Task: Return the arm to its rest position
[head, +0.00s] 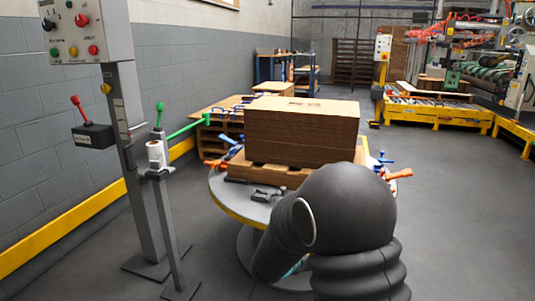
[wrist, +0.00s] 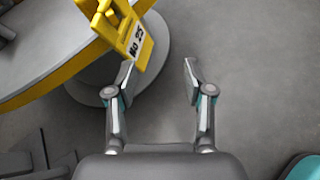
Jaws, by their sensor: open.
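My gripper (wrist: 157,78) shows in the wrist view with its two fingers apart and nothing between them. It points down toward the grey floor, beside the yellow-edged rim of the round table (wrist: 45,72). A yellow tag with dark lettering (wrist: 138,46) is at the table's edge, close to the left fingertip; I cannot tell whether they touch. In the head view, my dark arm covers the front right of the round table (head: 222,200), and my gripper is hidden there.
A stack of brown cardboard blanks (head: 300,135) stands on a wooden pallet (head: 270,173) on the table. Clamps with orange and blue handles surround it. A control post (head: 135,160) stands at left. A yellow-framed machine (head: 440,112) is at back right. Floor at right is clear.

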